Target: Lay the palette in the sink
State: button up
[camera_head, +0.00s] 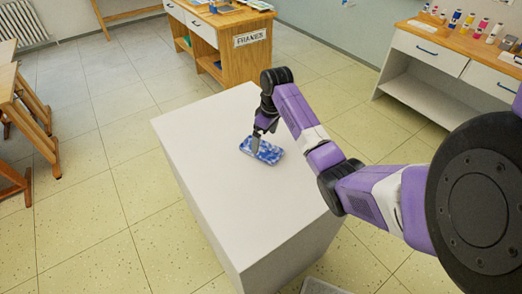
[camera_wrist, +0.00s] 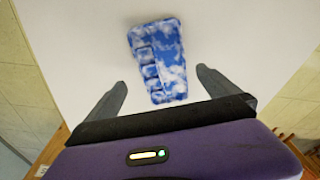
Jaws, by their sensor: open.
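The palette (camera_head: 262,150) is a flat blue and white rectangle with a cloud-like pattern. It lies on top of a white block-shaped table (camera_head: 215,190). In the wrist view the palette (camera_wrist: 165,65) shows a row of small square wells along its left side. My gripper (camera_head: 258,140) is over the palette, pointing down. In the wrist view my gripper (camera_wrist: 160,88) is open, with its fingers on either side of the palette's near end and nothing between them in its grasp. The exact height above the palette is hard to tell. No sink is visible in either view.
A wooden-topped counter (camera_head: 450,45) with bottles and jars is at the right. Wooden furniture (camera_head: 28,110) stands at the left. The tiled floor (camera_head: 110,170) between is clear.

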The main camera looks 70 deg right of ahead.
aim_at(261, 150)
jog(key=shift+w+a+f, duration=0.15)
jog(key=shift+w+f, duration=0.05)
jog(key=shift+f, duration=0.9)
jog(key=shift+w+a+f, duration=0.1)
jog(key=shift+w+f, duration=0.05)
jog(key=shift+f, duration=0.95)
jog(key=c, duration=1.6)
jog(key=shift+r, duration=0.2)
